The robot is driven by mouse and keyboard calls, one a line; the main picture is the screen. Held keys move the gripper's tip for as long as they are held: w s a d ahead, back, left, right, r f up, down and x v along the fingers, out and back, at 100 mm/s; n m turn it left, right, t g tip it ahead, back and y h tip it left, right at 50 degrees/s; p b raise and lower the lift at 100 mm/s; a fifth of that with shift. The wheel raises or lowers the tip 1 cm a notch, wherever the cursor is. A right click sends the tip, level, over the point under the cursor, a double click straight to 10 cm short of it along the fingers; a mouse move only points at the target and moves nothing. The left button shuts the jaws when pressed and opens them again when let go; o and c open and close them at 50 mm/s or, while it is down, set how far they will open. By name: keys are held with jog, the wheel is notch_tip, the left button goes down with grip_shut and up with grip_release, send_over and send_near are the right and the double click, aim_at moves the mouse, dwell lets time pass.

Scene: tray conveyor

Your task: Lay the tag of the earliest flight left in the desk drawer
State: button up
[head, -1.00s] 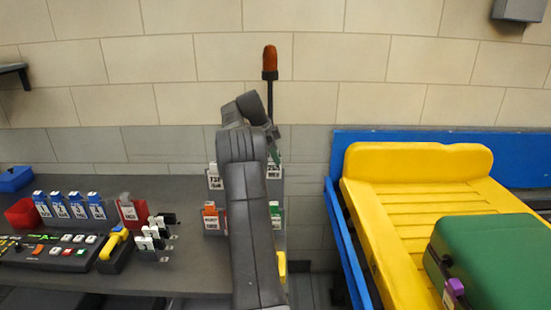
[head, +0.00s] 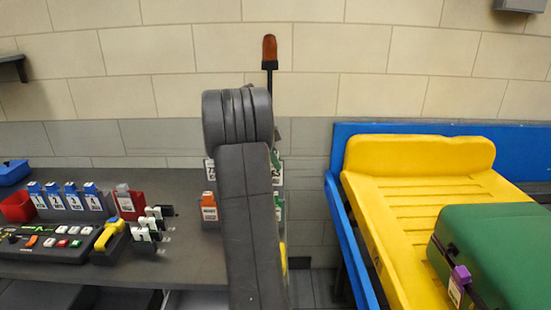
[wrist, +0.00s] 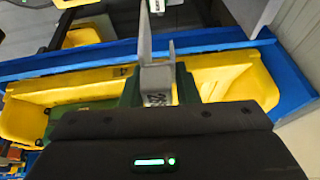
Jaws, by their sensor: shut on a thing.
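My gripper (wrist: 157,78) shows in the wrist view, shut on a tag (wrist: 157,99) with a pale label and dark print, only partly readable. In the head view my own arm hides the gripper and the held tag. Tags stand on a rack behind my arm: an orange one (head: 209,206) on the left and green ones (head: 277,170) on the right. Their print is too small to read surely. I cannot make out an open drawer under the grey desk (head: 150,188).
The desk's left part holds a red bin (head: 18,207), blue tags (head: 73,196), a red holder (head: 129,204) and a control panel (head: 45,243). On the right, a yellow tray (head: 375,215) with a green suitcase (head: 495,245) lies on the blue-railed conveyor (head: 344,235).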

jog(key=shift+r, duration=0.15)
jog(key=shift+r+p, duration=2.8)
jog(key=shift+r, duration=0.4)
jog(key=shift+f, duration=0.1)
